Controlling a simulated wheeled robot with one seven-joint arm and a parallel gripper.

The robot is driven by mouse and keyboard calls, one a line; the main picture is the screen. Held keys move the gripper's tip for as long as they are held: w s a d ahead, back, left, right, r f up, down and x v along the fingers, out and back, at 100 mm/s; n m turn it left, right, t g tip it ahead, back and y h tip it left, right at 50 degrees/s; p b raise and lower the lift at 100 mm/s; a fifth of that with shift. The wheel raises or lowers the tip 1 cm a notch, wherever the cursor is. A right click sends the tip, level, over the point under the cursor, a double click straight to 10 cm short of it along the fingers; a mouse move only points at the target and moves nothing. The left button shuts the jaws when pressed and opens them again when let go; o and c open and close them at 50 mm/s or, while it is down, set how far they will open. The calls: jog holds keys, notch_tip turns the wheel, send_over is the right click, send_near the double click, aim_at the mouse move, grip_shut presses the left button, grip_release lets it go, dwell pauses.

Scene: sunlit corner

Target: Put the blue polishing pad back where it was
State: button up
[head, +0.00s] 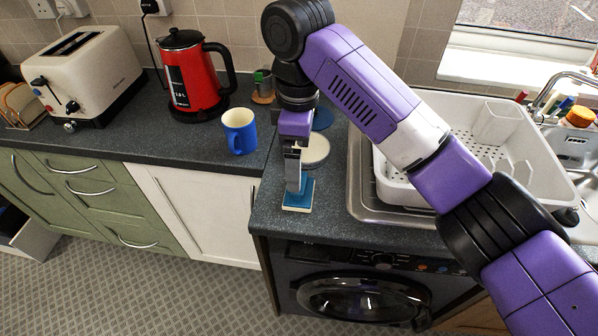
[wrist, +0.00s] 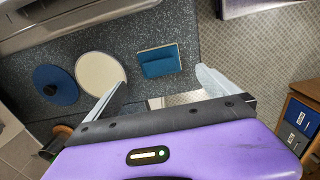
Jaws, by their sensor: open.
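The blue polishing pad (head: 300,190) appears to be the rectangular blue block with a raised grip and a pale lower edge. It lies on the dark worktop near the front edge, left of the sink. In the wrist view the pad (wrist: 159,62) lies beyond the fingertips, between their lines. My gripper (head: 293,172) points down over the pad and hides part of it in the head view. In the wrist view my gripper (wrist: 161,80) is open with nothing between its fingers. Its height above the pad is hard to tell.
A cream disc (head: 315,151) and a round blue disc (head: 322,118) lie behind the pad; the blue disc (wrist: 56,84) has a knob. A blue mug (head: 239,133), red kettle (head: 190,80) and toaster (head: 84,76) stand left. A white dish rack (head: 480,125) stands right.

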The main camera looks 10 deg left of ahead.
notch_tip(320, 180, up, 4)
jog(key=shift+f, duration=0.15)
dwell(0.5)
